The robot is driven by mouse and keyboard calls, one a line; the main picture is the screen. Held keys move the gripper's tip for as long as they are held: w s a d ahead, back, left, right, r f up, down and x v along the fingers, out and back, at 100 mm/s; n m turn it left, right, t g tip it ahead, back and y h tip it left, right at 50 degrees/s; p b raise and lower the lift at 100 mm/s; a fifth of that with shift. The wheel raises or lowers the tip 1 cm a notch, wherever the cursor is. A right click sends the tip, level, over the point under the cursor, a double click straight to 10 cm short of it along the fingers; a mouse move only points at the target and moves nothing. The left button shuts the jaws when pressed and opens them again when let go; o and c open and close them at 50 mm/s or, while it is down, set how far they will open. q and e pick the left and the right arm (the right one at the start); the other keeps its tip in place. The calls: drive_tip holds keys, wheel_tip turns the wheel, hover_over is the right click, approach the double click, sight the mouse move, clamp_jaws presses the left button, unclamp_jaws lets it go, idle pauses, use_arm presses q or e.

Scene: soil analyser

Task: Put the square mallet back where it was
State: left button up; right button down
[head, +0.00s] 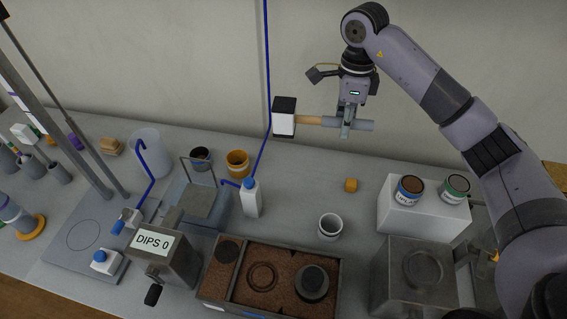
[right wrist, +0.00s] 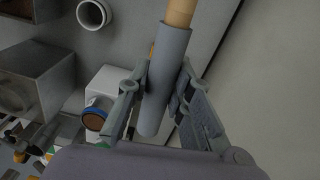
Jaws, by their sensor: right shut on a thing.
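The square mallet (head: 285,117) has a block head, black on top and white below, a wooden shaft and a grey grip. My right gripper (head: 346,128) is shut on the grey grip and holds the mallet level in the air above the back of the bench, its head pointing left. In the right wrist view the grey grip (right wrist: 164,80) lies between the two fingers of the right gripper (right wrist: 160,95), and the wooden shaft runs out of the top; the head is out of that view. My left gripper is not clearly in view.
Below are a white cup (head: 330,227), a small orange cube (head: 351,185) and a white block (head: 390,214) bearing two tins. A blue cord (head: 267,80) hangs just left of the mallet head.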

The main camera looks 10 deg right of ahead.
drive_tip(key=shift+m, duration=0.4)
wheel_tip(320, 180, down, 14)
drive_tip(key=shift+w+f+p, duration=0.1)
drive_tip(key=shift+f+p, duration=0.1)
drive_tip(key=shift+p, duration=1)
drive_tip(key=shift+f+p, duration=0.3)
drive_tip(key=shift+f, duration=2.3)
drive_tip(key=c, duration=1.4)
unclamp_jaws()
drive_tip(key=shift+c, duration=0.2)
use_arm(q)
drive_tip(key=r, duration=0.1)
drive_tip(key=d+r, duration=0.1)
drive_tip(key=r, duration=0.1)
drive_tip(key=shift+d, duration=0.15)
drive_tip(key=shift+f+b, duration=0.8)
drive_tip(key=shift+b, duration=0.05)
use_arm(e)
wheel_tip(320, 180, up, 12)
use_arm(q)
drive_tip(key=shift+s, duration=0.1)
use_arm(e)
drive_tip(key=shift+f, duration=0.1)
